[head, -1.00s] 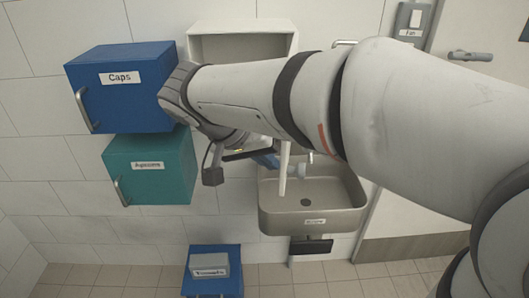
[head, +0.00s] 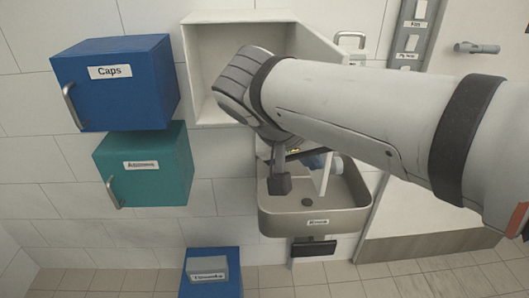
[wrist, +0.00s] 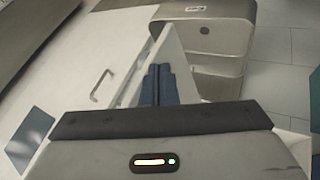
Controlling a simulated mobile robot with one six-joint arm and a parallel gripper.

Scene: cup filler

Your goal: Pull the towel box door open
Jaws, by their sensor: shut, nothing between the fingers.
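The white towel box (head: 224,62) hangs on the wall with its inside showing. A white upright edge (head: 325,176), apparently the near edge of its open door, shows below my arm; the arm hides much of the door. My gripper (head: 316,160) is beside this edge, over the sink. In the wrist view my blue fingers (wrist: 158,86) are shut and empty, close beside the white panel tip (wrist: 166,48). I cannot tell whether they touch it. A metal handle (wrist: 103,88) shows on a pale surface to the left.
A blue Caps box (head: 115,85) and a teal box (head: 145,168) hang at left. The sink (head: 347,213) lies below my gripper. A blue box (head: 209,280) stands low. The room door (head: 425,215) is at right.

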